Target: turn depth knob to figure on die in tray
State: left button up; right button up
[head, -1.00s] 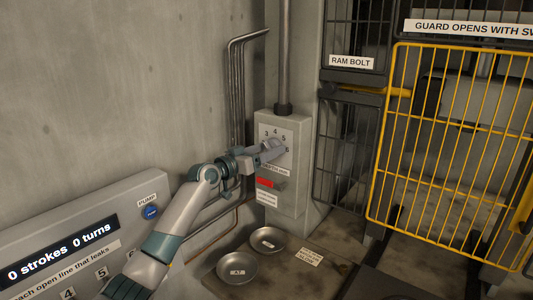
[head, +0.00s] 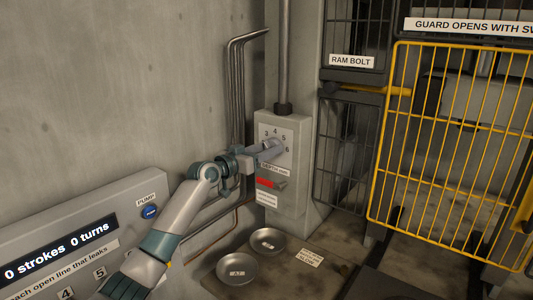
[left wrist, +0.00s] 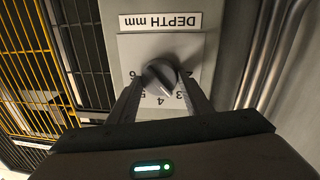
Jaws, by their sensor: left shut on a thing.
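The depth knob (left wrist: 160,76) is a dark round knob with a grip bar, on a pale plate lettered "DEPTH mm". The plate appears upside down in the left wrist view, with the figures 2 to 6 around the knob. My left gripper (left wrist: 161,86) is shut on the knob, one finger on each side. In the head view the left gripper (head: 270,149) covers most of the knob on the grey control box (head: 294,190). I cannot make out the knob's pointer setting. Two round metal trays (head: 237,281) (head: 268,252) hold small pale items; no die face is readable. My right gripper is out of view.
A console (head: 85,225) at lower left has a blue pump button (head: 150,212) and reads "0 strokes 0 turns". A yellow mesh guard (head: 450,150) stands at the right, and pipes run up the wall behind the arm.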

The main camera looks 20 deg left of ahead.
pick_arm(q)
jog(key=shift+d+m+y+b, duration=0.1)
jog(key=shift+m+y+b, duration=0.3)
jog(key=shift+m+b, duration=3.15)
jog(key=shift+m+p, duration=0.4)
jog(key=shift+m, duration=0.05)
jog(key=o, duration=1.1)
jog(key=shift+r, duration=0.1)
jog(key=shift+c, duration=0.2)
jog(key=shift+s, duration=0.1)
